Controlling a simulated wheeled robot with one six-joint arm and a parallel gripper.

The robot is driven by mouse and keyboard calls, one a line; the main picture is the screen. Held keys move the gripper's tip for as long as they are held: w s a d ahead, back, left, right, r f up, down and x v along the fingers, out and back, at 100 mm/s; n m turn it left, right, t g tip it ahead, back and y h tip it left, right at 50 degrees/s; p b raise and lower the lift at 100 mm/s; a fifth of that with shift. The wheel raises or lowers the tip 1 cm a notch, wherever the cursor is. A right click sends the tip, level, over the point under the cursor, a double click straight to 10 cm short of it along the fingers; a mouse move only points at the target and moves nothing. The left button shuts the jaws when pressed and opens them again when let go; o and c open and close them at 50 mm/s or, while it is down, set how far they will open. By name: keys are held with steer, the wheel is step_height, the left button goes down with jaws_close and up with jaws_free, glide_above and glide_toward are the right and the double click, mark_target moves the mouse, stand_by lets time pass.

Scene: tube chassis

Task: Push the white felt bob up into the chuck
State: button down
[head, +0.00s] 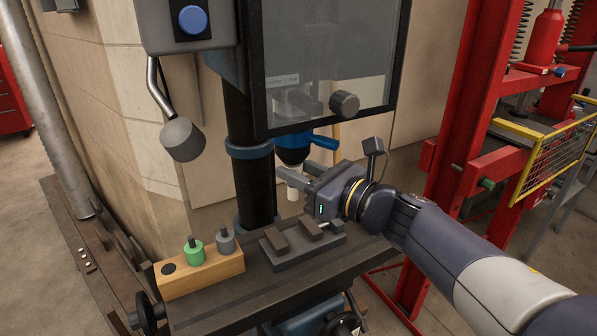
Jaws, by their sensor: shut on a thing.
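My gripper (297,182) reaches in from the right and is shut on the white felt bob (293,194), whose lower part shows just below the fingers. The chuck sits under the blue collar (293,150) of the drill press, right above my gripper.
A wooden block (201,274) on the press table holds a green bob (196,252) and a grey bob (225,241), beside one empty hole. A dark vise (303,250) lies below my gripper. A clear guard (335,60) hangs in front of the spindle. A red press frame (455,150) stands right.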

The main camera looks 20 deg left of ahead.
steer(key=shift+r, duration=0.4)
stand_by(0.5)
steer(key=c, duration=1)
jaws_free()
steer(key=shift+f, duration=0.1)
steer(key=v, duration=1.1)
steer(key=shift+a, duration=0.1)
